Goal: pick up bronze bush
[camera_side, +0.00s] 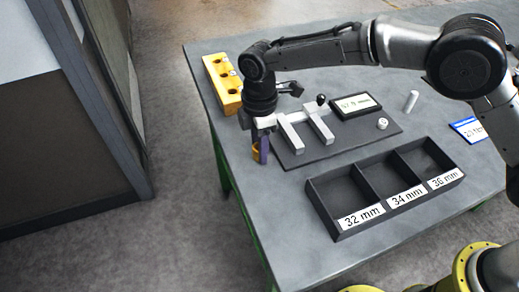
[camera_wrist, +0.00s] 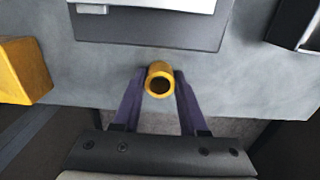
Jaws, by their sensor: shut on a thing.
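The bronze bush is a short yellow-gold ring with a dark bore. In the wrist view the bush (camera_wrist: 159,71) sits between the two purple fingertips of my gripper (camera_wrist: 159,95), which are shut on it. In the side view my gripper (camera_side: 261,149) is over the left part of the table, beside the dark plate, and a small part of the bush (camera_side: 255,152) shows at the fingers. I cannot tell whether the bush touches the table.
A dark plate (camera_side: 345,146) carries a grey measuring fixture (camera_side: 305,128), a small display (camera_side: 355,105) and a white ring (camera_side: 382,123). A three-compartment tray (camera_side: 337,233), labelled 32, 34 and 36 mm, stands in front, its compartments empty. A yellow block with holes (camera_side: 222,84) is behind.

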